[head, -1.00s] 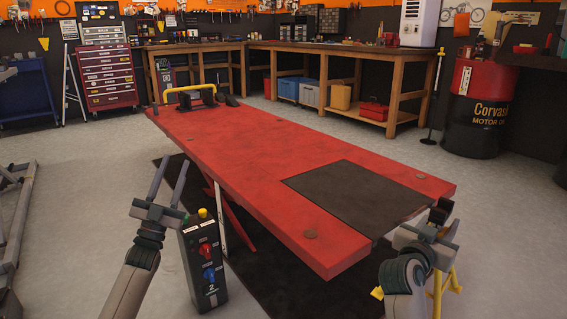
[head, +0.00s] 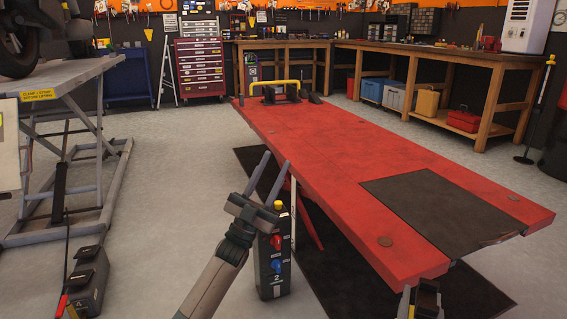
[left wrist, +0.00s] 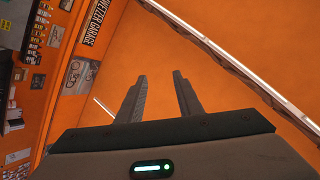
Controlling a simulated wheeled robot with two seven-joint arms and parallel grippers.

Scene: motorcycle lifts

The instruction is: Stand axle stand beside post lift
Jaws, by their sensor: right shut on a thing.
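My right gripper (head: 420,301) is at the bottom edge, in front of the red lift's near end, shut on the axle stand. The stand's dark top (head: 428,294) shows between the fingers; the rest of it is out of frame. The long red lift (head: 330,160) with a dark panel stands ahead. A dark control post (head: 272,255) marked 2, with red and blue knobs, stands at its left side. My left gripper (head: 264,178) is raised in front of that post, open and empty. Its parted fingers also show in the left wrist view (left wrist: 158,95).
A grey lift (head: 70,85) bearing a motorcycle stands at the left, with a dark control box (head: 88,280) near it. Clear floor (head: 170,185) lies between the two lifts. Workbenches (head: 430,65) and a red tool cabinet (head: 200,75) line the back.

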